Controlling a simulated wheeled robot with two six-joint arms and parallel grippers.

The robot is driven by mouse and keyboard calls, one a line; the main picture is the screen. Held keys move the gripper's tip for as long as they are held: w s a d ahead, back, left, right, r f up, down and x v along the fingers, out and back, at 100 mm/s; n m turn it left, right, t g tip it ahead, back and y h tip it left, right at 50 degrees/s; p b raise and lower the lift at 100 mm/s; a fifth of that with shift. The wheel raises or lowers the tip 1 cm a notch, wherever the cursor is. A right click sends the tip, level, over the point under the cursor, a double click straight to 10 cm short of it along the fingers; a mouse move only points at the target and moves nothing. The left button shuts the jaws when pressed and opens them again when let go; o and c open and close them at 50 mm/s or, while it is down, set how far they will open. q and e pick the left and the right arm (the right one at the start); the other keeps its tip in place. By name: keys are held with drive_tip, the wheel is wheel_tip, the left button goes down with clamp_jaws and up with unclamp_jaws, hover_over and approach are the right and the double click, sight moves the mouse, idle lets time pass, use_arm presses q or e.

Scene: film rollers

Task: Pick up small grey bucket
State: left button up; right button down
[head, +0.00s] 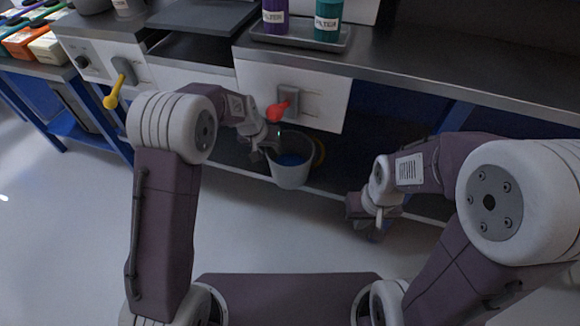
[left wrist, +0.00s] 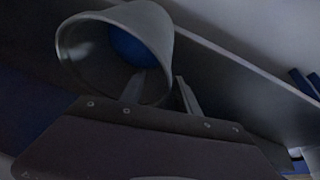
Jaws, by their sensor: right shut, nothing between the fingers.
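The small grey bucket (head: 290,173) is below the red-handled drawer in the head view, with something blue inside it. In the left wrist view the bucket (left wrist: 160,27) appears tilted, its mouth facing the camera. My left gripper (head: 271,148) is at the bucket's left rim. In the left wrist view my left gripper (left wrist: 160,90) is open, with one finger inside the mouth and the other outside the wall. A small gap shows beside the outer finger. Whether the bucket rests on the shelf is unclear. My right gripper (head: 378,226) is shut and empty, to the right of the bucket.
The counter (head: 400,83) with white drawers overhangs the bucket. A red handle (head: 278,110) and a yellow handle (head: 113,92) stick out. A tray (head: 300,37) holds purple and green bottles. The floor in front is clear.

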sight(271, 151)
use_arm(q)
drive_tip(key=b+x, duration=0.2)
drive_tip(key=x, duration=0.1)
drive_tip(key=b+x, duration=0.1)
drive_tip(key=shift+a+f, duration=0.25)
drive_tip(key=shift+f, duration=0.3)
drive_tip(key=shift+w+f, duration=0.15)
drive_tip(key=shift+r, duration=0.2)
drive_tip(key=shift+c, duration=0.4)
clamp_jaws()
